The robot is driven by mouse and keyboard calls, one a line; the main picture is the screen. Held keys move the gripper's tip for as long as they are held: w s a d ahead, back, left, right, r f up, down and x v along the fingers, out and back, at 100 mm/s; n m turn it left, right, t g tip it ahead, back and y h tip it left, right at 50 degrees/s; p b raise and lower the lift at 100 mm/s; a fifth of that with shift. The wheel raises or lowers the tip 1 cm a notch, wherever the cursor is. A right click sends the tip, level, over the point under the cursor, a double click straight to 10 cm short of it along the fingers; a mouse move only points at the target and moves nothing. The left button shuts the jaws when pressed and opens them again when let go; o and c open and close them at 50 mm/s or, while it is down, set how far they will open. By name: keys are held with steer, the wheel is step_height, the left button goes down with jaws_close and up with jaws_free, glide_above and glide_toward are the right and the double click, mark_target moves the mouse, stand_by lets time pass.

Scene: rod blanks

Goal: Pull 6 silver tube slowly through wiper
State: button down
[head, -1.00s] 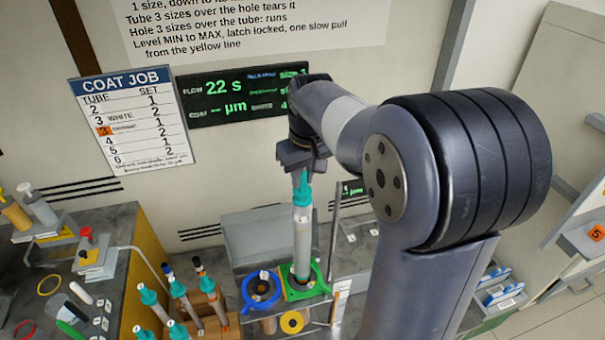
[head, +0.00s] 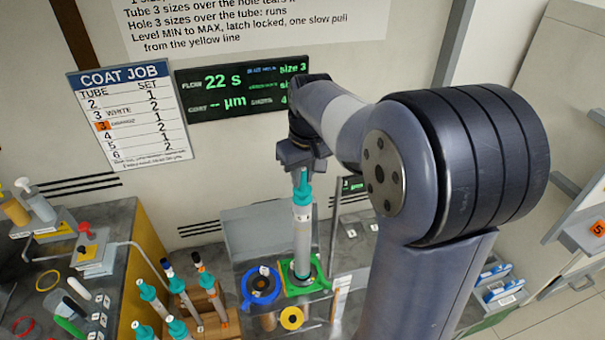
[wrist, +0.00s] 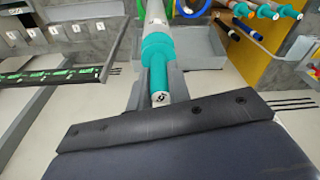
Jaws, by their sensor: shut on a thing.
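A silver tube (head: 302,238) with a teal cap stands upright under my gripper (head: 303,165). My gripper is shut on the teal top of the tube, which also shows in the wrist view (wrist: 158,55). The tube's lower end is in the green square wiper holder (head: 305,283) on the metal stand. A blue ring-shaped holder (head: 261,285) sits just left of it. A number on the cap end is too small to read surely. The tube's lowest part is hidden inside the holder.
A wooden rack (head: 207,305) with several teal-capped tubes stands left of the holders. A yellow ring (head: 292,318) is on the stand's front. A job sheet (head: 130,115) and a dark display (head: 243,92) reading 22 s hang on the wall behind.

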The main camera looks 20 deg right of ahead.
mark_target(302, 189)
steer(key=shift+f+b, duration=1.35)
steer(key=shift+f, duration=0.7)
steer(key=shift+f+b, duration=2.75)
steer(key=shift+f, duration=1.25)
steer(key=shift+f+b, duration=3.45)
steer(key=shift+f, duration=1.55)
